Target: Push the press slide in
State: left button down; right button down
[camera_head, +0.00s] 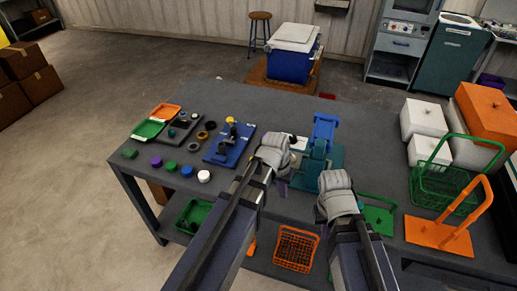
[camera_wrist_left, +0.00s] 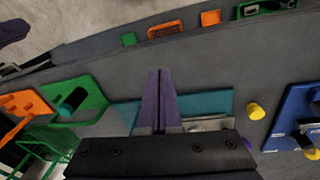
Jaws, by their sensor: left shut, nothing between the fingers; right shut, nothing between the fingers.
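A teal press-like fixture (camera_head: 318,160) with a raised blue part (camera_head: 324,127) stands mid-table. Its teal base also shows in the left wrist view (camera_wrist_left: 212,103), beside a silver plate (camera_wrist_left: 207,124) that may be the slide; I cannot tell. A yellow knob (camera_wrist_left: 255,111) is to the right of the plate there. My left gripper (camera_head: 283,187) is shut and empty; in its wrist view its purple fingers (camera_wrist_left: 166,88) overlap the teal base, contact unclear. My right gripper (camera_head: 318,212) is shut and empty, near the front edge, right of the left one.
A blue fixture (camera_head: 229,144) stands left of the teal one, with several small coloured cylinders, trays and rings further left. A green basket (camera_head: 445,186), an orange handled stand (camera_head: 440,236) and white boxes (camera_head: 423,118) occupy the right side. An orange basket (camera_head: 296,249) is low in front.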

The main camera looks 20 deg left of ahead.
pick_arm(q)
jog(key=w+a+r+n+t+h+b, duration=0.25)
jog(key=w+a+n+t, duration=0.2)
jog(key=w+a, duration=1.5)
jog(key=shift+m+t+h, duration=0.25)
jog(key=shift+m+t, duration=0.1)
jog(key=b+x, duration=0.2)
jog(key=x, duration=0.1)
jog(key=a+f+b+x, duration=0.1)
jog(key=b+x, duration=0.2)
jog(key=s+b+x, duration=0.1)
jog(key=b+x, duration=0.2)
jog(key=shift+w+a+f, duration=0.15)
jog(key=shift+f, duration=0.3)
jog(key=shift+w+d+r, duration=0.1)
jog(key=shift+d+r, duration=0.05)
jog(key=shift+d, duration=0.45)
jog(key=shift+w+d+r, duration=0.1)
jog(key=shift+d+r, duration=0.05)
jog(key=shift+d, duration=0.45)
jog(key=shift+w+d+p, duration=0.2)
jog(key=shift+d+p, duration=0.1)
jog(key=shift+d, duration=0.45)
send_near(296, 158)
jog(key=x, duration=0.5)
jog(key=shift+w+a+f, duration=0.15)
jog(key=shift+a+f, duration=0.1)
jog(key=shift+a, duration=0.05)
jog(key=shift+d, duration=0.25)
